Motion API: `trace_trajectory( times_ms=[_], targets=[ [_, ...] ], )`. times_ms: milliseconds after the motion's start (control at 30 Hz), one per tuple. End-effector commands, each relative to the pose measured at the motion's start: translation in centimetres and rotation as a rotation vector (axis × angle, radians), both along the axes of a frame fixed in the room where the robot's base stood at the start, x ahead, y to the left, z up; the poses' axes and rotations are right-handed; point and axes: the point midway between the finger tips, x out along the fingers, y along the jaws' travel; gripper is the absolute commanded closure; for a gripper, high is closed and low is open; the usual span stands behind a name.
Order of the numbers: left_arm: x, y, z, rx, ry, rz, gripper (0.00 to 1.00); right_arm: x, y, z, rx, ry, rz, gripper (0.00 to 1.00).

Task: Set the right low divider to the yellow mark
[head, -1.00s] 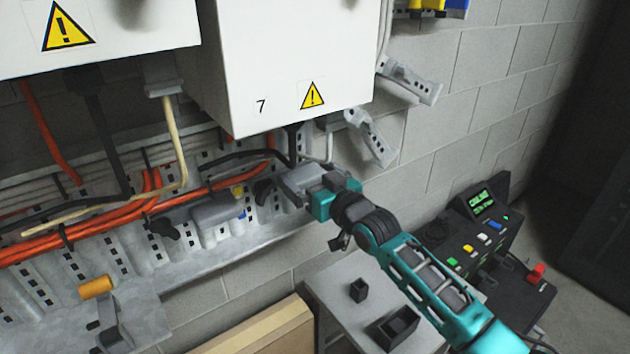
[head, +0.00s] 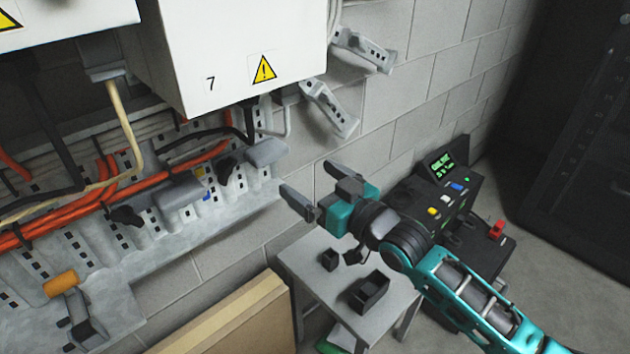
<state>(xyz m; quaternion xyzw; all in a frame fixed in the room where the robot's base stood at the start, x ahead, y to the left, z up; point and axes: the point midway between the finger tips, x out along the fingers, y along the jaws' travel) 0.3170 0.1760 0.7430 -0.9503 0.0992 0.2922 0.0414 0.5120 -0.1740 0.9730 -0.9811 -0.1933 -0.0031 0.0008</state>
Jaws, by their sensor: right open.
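The right low divider (head: 265,153) looks like a grey block at the right end of the metal tray (head: 240,203), below the white box numbered 7. A dark knob (head: 226,168) sits just left of it. A small yellow mark (head: 199,171) shows on the tray further left, with a blue mark (head: 207,197) below it. I cannot tell exactly where the divider's edge lies against the marks. My right gripper (head: 306,176) is open and empty, to the right of and below the divider, apart from it. My left gripper is not in view.
Another grey block (head: 168,190) with a dark knob (head: 127,215) sits further left. Orange and black cables (head: 75,218) run along the tray. The white box (head: 230,50) hangs above. Below stand a small grey table (head: 318,272), a cardboard-coloured panel (head: 235,320) and a black control console (head: 450,205).

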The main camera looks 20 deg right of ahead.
Motion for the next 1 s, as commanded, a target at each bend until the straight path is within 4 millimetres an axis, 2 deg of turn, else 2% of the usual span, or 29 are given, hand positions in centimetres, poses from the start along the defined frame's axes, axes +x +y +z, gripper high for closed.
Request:
trace_trajectory(
  times_ms=[367,467,567,667,800,900,1000],
  targets=[
    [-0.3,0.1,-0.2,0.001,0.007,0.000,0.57,0.0,0.0,0.0,-0.001,0.000,0.000,0.00],
    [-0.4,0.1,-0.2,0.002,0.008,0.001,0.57,-0.3,0.0,-0.6,-0.002,0.011,-0.004,0.00],
    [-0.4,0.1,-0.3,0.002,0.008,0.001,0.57,-1.5,0.1,-3.2,-0.013,0.064,-0.022,0.00],
    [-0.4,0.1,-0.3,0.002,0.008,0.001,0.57,-4.1,0.2,-7.7,-0.036,0.159,-0.054,0.00],
    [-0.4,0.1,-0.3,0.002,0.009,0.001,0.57,-9.5,0.2,-14.7,-0.090,0.322,-0.108,0.00],
    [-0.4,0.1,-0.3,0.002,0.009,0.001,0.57,-13.5,0.0,-18.5,-0.132,0.428,-0.139,0.00],
    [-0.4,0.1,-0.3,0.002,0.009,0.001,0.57,-16.8,-0.1,-21.2,-0.167,0.511,-0.160,0.00]
  ],
)
